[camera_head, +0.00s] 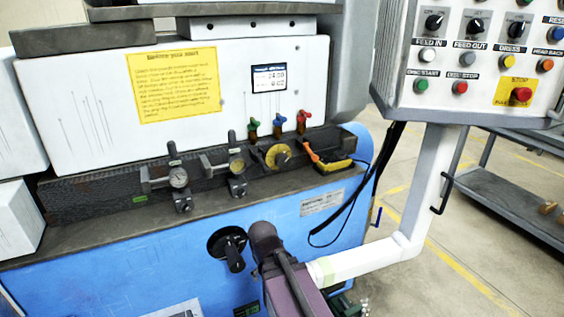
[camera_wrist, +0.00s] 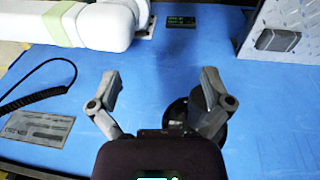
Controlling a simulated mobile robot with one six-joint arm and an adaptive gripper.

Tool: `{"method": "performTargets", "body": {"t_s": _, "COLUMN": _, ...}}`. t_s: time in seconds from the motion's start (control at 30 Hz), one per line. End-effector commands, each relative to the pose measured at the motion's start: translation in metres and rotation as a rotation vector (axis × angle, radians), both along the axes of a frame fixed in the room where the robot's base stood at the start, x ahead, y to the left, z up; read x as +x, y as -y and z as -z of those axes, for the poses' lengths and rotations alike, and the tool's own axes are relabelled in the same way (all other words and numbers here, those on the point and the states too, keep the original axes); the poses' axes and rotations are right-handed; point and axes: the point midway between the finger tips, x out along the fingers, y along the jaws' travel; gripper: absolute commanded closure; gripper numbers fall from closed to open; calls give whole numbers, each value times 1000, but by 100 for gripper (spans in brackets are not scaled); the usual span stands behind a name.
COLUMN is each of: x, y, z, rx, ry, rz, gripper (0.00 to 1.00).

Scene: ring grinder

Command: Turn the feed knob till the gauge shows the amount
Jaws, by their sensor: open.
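A black round knob with a handle (camera_head: 228,242), which looks like the feed knob, is on the machine's blue front in the head view. In the wrist view a black round part (camera_wrist: 178,112), apparently the same knob, shows partly behind the right finger. My gripper (camera_wrist: 161,82) is open and empty, its fingers spread in front of the blue panel. In the head view my arm is just right of the knob and hides the fingers. A small display (camera_head: 269,79) on the white housing shows two rows of figures, the upper apparently 24.00.
A white pipe (camera_head: 372,258) runs close to the right of my arm, up to the button panel (camera_head: 478,55). It also shows in the wrist view (camera_wrist: 85,25). A black cable hangs at the right.

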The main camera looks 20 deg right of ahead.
Motion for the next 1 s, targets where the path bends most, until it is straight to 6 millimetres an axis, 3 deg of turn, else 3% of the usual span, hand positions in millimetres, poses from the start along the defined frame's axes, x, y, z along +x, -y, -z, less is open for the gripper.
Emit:
{"method": "performTargets", "body": {"t_s": 0.27, "x": 62, "y": 81, "z": -27, "rx": -338, "ry": 238, "rz": -250, "gripper": 0}}
{"method": "performTargets", "body": {"t_s": 0.4, "x": 91, "y": 123, "z": -54, "rx": -574, "ry": 327, "rz": -425, "gripper": 0}}
{"method": "performTargets", "body": {"t_s": 0.6, "x": 125, "y": 167, "z": -100, "rx": -935, "ry": 386, "rz": -701, "gripper": 0}}
{"method": "performTargets", "body": {"t_s": 0.8, "x": 150, "y": 192, "z": -145, "rx": -1308, "ry": 367, "rz": -1001, "gripper": 0}}
{"method": "performTargets", "body": {"t_s": 1.0, "x": 167, "y": 199, "z": -178, "rx": -1673, "ry": 278, "rz": -1322, "gripper": 0}}
